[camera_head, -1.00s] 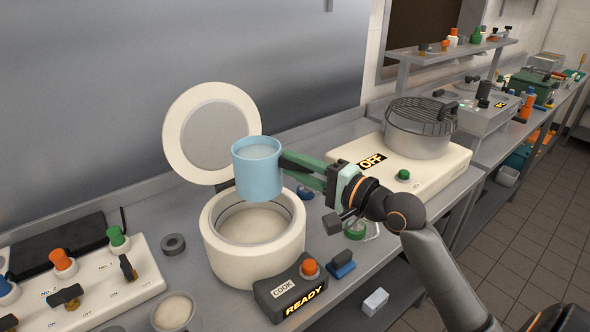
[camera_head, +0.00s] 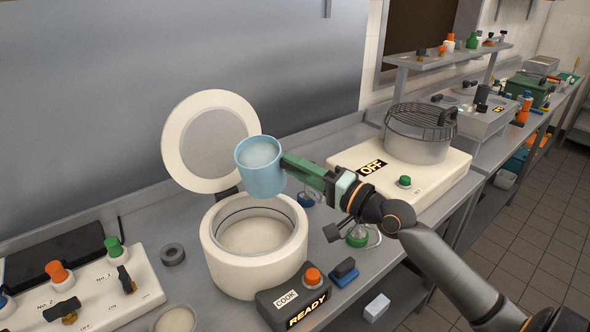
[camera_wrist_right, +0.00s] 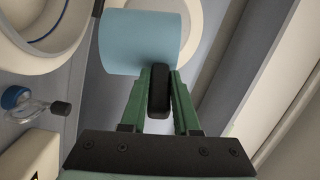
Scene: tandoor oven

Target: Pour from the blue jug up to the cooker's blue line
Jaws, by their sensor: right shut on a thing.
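The blue jug (camera_head: 260,172) is held above the back right part of the cooker's opening, tilted slightly, with pale liquid showing inside. My right gripper (camera_head: 290,165) is shut on the jug's handle, which is dark between the green fingers in the right wrist view (camera_wrist_right: 159,88). The white cooker (camera_head: 250,268) stands below with its round lid (camera_head: 178,150) open behind it. Pale contents (camera_head: 256,235) show inside the cooker. No stream is visible from the jug. My left gripper is not in view.
A box marked COOK and READY (camera_head: 290,318) with an orange knob stands in front of the cooker. A white knob panel (camera_head: 95,290) is at left. A hob marked OFF (camera_head: 440,175) with a pot (camera_head: 415,148) is at right.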

